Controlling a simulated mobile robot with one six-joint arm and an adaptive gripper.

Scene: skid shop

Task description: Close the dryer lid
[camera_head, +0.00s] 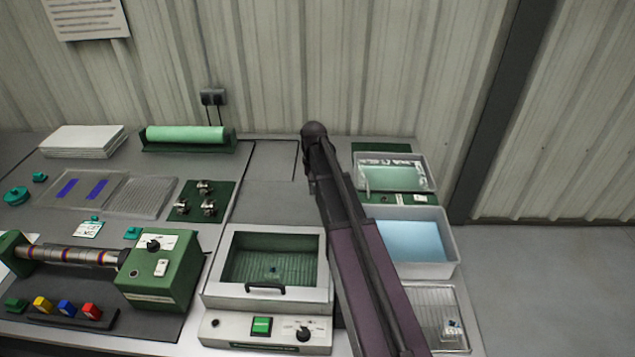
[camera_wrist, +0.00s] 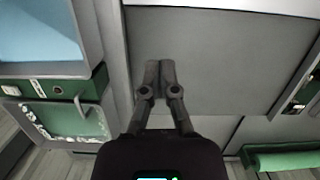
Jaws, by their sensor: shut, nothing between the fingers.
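The dryer (camera_head: 221,333) is a pale grey box at the front middle in the head view, with a green switch and a dark knob on its front panel. Its lid (camera_head: 285,258) has a pale frame, a clear window and a dark handle (camera_head: 265,288) at the front edge. The lid looks flat on the body; I cannot see any gap. A small dark thing shows within the window area. My gripper (camera_wrist: 160,70) is shut and empty in the wrist view, over a grey panel behind the dryer.
A blue-filled tray (camera_head: 453,245) and a smaller clear tray (camera_head: 431,178) stand right of my arm. Left are a green machine (camera_head: 180,285), small metal parts on a green plate (camera_head: 186,187) and a green roll (camera_head: 185,134). The grey surface (camera_head: 265,200) behind the dryer is bare.

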